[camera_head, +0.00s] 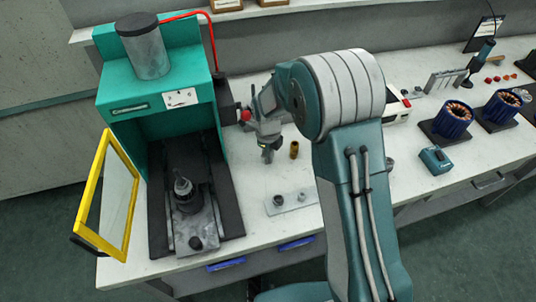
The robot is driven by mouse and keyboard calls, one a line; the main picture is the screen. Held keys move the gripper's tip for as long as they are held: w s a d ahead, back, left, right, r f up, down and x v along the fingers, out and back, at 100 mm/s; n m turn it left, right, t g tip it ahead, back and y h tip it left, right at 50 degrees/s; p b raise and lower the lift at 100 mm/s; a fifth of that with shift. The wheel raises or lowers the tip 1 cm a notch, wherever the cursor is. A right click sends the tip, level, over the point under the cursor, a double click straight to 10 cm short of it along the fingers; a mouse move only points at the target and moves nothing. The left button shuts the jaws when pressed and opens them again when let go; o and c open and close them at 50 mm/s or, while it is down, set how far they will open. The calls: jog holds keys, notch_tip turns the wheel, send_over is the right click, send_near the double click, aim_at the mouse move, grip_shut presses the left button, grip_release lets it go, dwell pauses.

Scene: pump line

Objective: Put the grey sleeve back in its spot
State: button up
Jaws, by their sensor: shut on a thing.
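My gripper (267,148) is in the middle of the view, above the bench and right of the green press. It points down and is shut on a small grey piece, which looks like the grey sleeve; the fingers hide most of it. A light grey plate (270,209) lies on the bench in front of the gripper, nearer the front edge. Two small grey round parts or seats (278,200) show on it; I cannot tell which. A brass-coloured sleeve (294,149) stands on the bench just right of the gripper.
The green press (115,115) stands at left, its yellow-framed door (106,200) swung open. A dark fixture (187,194) sits inside it. At right are blue motor stators (452,120) and a teal box (435,160). The bench between gripper and plate is clear. My arm hides part of the bench.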

jog(key=shift+f, duration=0.3)
dwell(0.5)
jog(key=o, duration=0.9)
jog(key=shift+o, duration=1.3)
jog(key=shift+r, duration=0.1)
jog(key=shift+r, duration=2.95)
